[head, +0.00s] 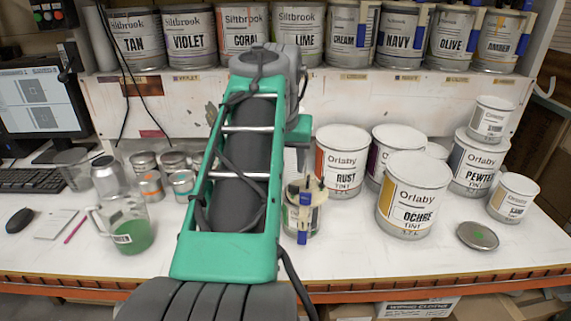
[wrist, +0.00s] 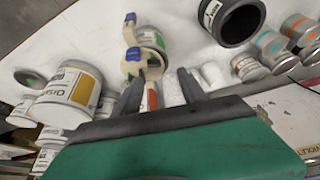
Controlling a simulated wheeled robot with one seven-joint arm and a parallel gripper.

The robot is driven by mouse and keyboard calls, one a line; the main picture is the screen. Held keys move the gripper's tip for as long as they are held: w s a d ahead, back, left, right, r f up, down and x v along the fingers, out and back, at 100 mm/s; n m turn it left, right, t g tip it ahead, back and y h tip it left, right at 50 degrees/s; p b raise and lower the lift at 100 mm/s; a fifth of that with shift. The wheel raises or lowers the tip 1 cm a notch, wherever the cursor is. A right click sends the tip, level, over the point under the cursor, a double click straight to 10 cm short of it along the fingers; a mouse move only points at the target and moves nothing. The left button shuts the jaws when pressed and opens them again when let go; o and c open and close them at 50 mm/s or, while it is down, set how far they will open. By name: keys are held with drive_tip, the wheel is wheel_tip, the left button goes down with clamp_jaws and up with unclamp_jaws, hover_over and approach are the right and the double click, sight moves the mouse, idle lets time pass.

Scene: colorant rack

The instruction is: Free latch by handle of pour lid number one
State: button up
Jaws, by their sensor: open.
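A small can (head: 300,221) stands on the bench just right of my arm. It wears a cream pour lid (head: 304,192) with blue handle parts (head: 303,222) on its near side. In the wrist view the pour lid (wrist: 152,66) and its blue handle parts (wrist: 132,54) show just beyond my fingertips. I cannot read a number on it. My gripper (wrist: 161,74) is open, with its two dark fingers apart and nothing seen held. I cannot tell whether a finger touches the lid.
The Rust (head: 343,165) and Ochre (head: 413,195) tins stand to the right, with a loose round lid (head: 477,236) near the front edge. A jug of green liquid (head: 125,225) and small tins stand left.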

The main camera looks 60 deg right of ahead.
drive_tip(key=p+v, duration=0.2)
drive_tip(key=v, duration=0.4)
drive_tip(key=shift+r, duration=0.3)
drive_tip(key=shift+a, duration=0.15)
